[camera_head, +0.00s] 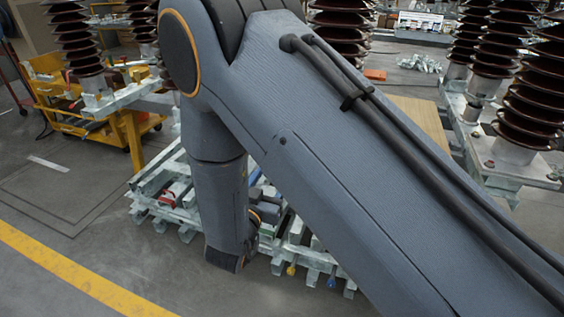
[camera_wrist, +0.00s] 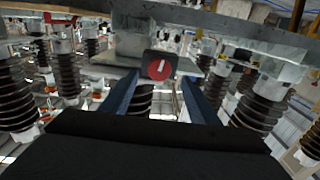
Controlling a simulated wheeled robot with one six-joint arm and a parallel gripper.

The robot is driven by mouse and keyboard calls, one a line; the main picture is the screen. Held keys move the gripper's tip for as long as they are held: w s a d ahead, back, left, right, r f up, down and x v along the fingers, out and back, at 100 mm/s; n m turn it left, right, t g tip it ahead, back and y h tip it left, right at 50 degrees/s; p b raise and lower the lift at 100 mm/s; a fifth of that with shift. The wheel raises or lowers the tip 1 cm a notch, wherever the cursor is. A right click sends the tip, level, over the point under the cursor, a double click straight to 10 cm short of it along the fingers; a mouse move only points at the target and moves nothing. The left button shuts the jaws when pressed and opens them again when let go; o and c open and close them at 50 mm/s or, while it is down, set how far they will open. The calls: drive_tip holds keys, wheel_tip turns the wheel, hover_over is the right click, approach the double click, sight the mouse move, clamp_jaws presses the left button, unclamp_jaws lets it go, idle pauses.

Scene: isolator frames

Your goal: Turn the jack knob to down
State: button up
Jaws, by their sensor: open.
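The jack knob (camera_wrist: 159,67) is a round red dial with a white pointer mark on a dark square plate. It shows in the upper middle of the wrist view, under a grey metal beam, and the pointer looks close to upright with a slight tilt. My gripper (camera_wrist: 160,92) is open, with its two blue fingers apart, left and right of and below the knob in the picture. Nothing is between the fingers, and they appear apart from the knob. In the head view my own arm fills the middle, and the knob and the gripper do not show there.
A grey metal beam (camera_wrist: 225,27) runs across the top of the wrist view. Ribbed brown insulators (camera_wrist: 262,108) stand on both sides. In the head view, a yellow cart (camera_head: 75,110) stands at left, and metal frames (camera_head: 165,190) lie behind my arm. Floor is clear at lower left.

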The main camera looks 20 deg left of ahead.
drive_tip(key=w, duration=0.6)
drive_tip(key=shift+w+d+p, duration=0.15)
drive_tip(key=shift+d+p, duration=0.15)
drive_tip(key=c, duration=1)
